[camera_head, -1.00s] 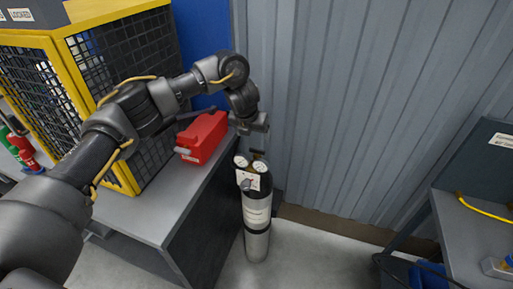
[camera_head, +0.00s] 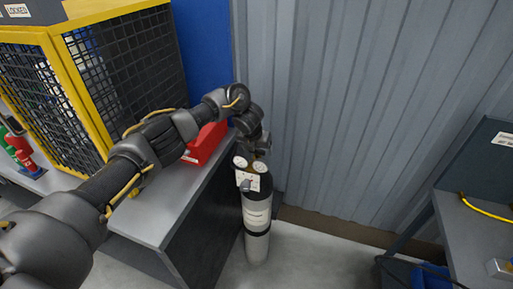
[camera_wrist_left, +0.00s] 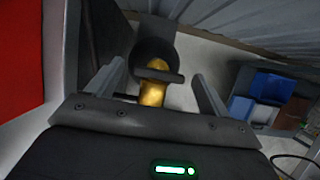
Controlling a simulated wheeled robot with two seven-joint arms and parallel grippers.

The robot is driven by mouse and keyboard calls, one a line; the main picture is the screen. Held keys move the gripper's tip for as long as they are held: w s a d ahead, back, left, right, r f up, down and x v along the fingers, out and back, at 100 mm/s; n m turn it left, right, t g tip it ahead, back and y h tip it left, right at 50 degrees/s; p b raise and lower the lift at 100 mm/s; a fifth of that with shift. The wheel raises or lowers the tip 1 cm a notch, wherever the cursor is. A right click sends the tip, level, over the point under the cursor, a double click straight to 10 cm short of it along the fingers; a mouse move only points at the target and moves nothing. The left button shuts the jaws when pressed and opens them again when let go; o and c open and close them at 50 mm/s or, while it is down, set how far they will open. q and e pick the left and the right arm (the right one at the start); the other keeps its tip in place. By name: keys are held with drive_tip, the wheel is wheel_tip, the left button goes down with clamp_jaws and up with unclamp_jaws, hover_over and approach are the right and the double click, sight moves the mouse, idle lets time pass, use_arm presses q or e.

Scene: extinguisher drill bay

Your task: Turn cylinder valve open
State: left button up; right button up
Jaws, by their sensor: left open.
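The gas cylinder (camera_head: 257,215), grey with a black shoulder, stands upright on the floor beside the grey bench. Two round gauges (camera_head: 259,167) and a white label plate sit at its top. My left gripper (camera_head: 260,149) is right above the gauges and hides most of the valve in the head view. In the left wrist view the brass valve (camera_wrist_left: 153,93) with a dark crossbar (camera_wrist_left: 158,74) lies between the open fingers of my left gripper (camera_wrist_left: 157,72). I cannot tell whether the fingers touch it. My right gripper is not in view.
A red box (camera_head: 206,144) sits on the grey bench (camera_head: 150,220), close to my left forearm. A yellow-framed mesh cage (camera_head: 130,65) stands behind. A corrugated wall (camera_head: 370,110) rises behind the cylinder. Another bench (camera_head: 480,235) is at the right; floor between is clear.

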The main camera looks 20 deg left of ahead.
use_arm(q)
drive_tip(key=shift+c, duration=0.4)
drive_tip(key=c, duration=0.9)
